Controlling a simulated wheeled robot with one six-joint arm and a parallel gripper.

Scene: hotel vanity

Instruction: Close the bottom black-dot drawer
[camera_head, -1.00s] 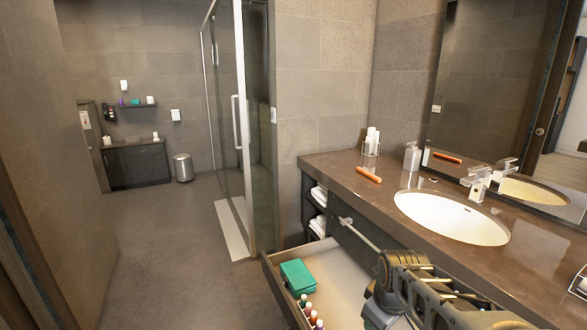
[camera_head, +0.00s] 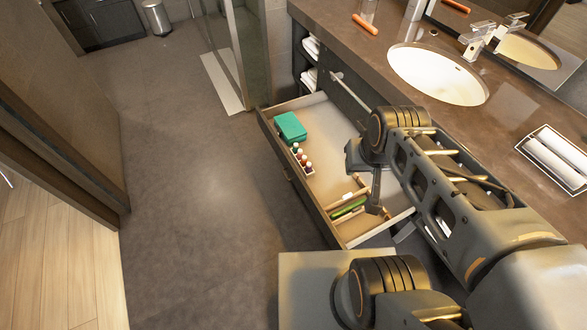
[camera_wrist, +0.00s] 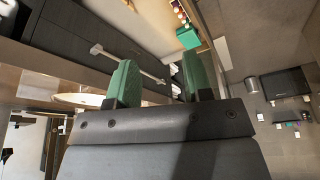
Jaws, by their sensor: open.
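The open drawer (camera_head: 336,168) is pulled out from under the counter in the head view. It holds a teal box (camera_head: 290,127), several small bottles (camera_head: 301,160) and a green item (camera_head: 348,207) between wooden dividers. Its front faces left and away from me, so I cannot make out a black dot. My gripper (camera_wrist: 158,78) shows in the wrist view with two green fingers apart and nothing between them. The drawer and teal box (camera_wrist: 188,38) lie beyond the fingers there. My arm hangs over the drawer's near right side in the head view; its fingertips are hard to make out.
The brown counter (camera_head: 335,32) with a white sink (camera_head: 437,75) runs along the right. A tray with rolled towels (camera_head: 556,158) and an orange item (camera_head: 365,24) lie on it. A bar handle (camera_head: 350,92) shows above the drawer. The floor (camera_head: 190,200) at left is clear.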

